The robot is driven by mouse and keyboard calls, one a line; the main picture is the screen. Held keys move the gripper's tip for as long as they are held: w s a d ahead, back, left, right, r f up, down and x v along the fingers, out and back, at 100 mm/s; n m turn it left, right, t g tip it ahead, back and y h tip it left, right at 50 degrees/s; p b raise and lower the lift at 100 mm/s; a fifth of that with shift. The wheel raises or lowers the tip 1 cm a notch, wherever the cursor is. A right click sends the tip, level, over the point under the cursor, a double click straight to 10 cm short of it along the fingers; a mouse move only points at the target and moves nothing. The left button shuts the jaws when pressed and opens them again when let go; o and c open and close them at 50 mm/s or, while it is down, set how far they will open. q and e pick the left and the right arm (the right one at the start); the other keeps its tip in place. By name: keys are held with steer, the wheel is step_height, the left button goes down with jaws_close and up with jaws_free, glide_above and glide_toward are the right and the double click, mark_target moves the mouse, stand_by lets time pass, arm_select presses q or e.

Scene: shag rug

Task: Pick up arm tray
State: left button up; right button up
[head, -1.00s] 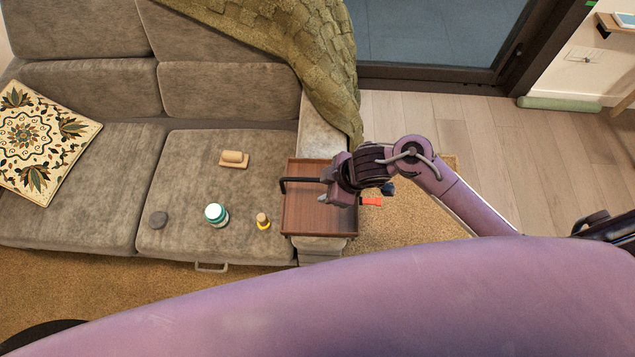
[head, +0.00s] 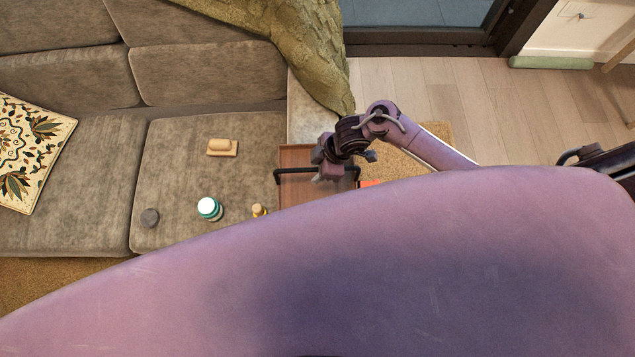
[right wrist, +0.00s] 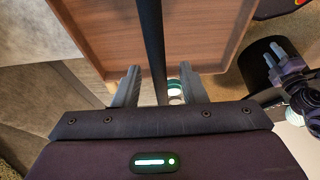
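The brown wooden arm tray (head: 296,194) sits on the sofa's right armrest. Its black bar handle (head: 292,170) spans it. My right gripper (head: 325,170) is at the middle of the handle, over the tray. In the right wrist view, the handle (right wrist: 151,40) runs between the two fingers of my right gripper (right wrist: 157,88), with gaps on both sides. The fingers are apart and not closed on it. The tray floor (right wrist: 205,30) shows beyond. My purple body part hides the tray's front edge.
A green blanket (head: 315,50) drapes behind the tray. Wood floor (head: 480,100) is open to the right.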

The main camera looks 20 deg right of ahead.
steer(key=shift+f, duration=0.2)
arm_select(q)
steer(key=shift+s, duration=0.3)
steer(key=shift+w, duration=0.25)
arm_select(e)
steer(key=shift+f, duration=0.1)
jaws_close()
arm_select(q)
steer(key=shift+w, duration=0.1)
arm_select(e)
steer(key=shift+w, duration=0.1)
stand_by(1.2)
